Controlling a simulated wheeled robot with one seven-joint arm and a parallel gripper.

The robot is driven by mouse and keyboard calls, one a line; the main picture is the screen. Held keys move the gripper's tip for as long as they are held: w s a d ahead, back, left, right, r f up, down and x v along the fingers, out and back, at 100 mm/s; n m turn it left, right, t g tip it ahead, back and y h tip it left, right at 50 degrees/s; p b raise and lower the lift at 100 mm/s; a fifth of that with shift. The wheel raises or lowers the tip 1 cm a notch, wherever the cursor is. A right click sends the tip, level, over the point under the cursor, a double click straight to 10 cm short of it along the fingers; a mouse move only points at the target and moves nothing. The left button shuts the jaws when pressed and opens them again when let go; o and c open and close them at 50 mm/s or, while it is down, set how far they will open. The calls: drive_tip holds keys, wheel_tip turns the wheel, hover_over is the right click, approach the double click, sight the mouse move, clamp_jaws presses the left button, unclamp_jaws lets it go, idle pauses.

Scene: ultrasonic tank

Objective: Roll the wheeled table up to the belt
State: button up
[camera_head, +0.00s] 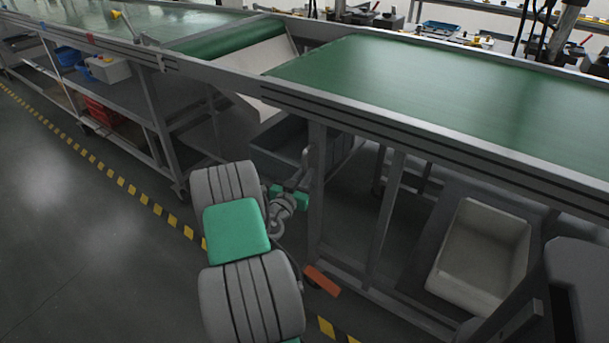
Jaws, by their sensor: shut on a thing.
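A green belt (430,90) in a grey frame runs across the right half. A second green belt (225,40) lies further left, beyond a pale sloping chute (265,72). My arm reaches up from the bottom middle. My gripper (304,168) is beside a grey upright below the belt's edge, small and partly hidden by my wrist. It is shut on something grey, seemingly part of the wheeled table. The table's outline is hard to separate from the belt frame. A shelved grey frame (158,125) at the left has a small wheel at its foot.
A dark grey bin (277,150) is below the belt near my gripper. A pale bin (482,250) stands low at the right. An orange bar (322,282) juts out near my arm. A yellow-black floor line (130,190) runs along the frames. Floor at the left is clear.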

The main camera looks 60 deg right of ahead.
clamp_jaws()
drive_tip(key=shift+w, duration=0.1)
idle(0.9)
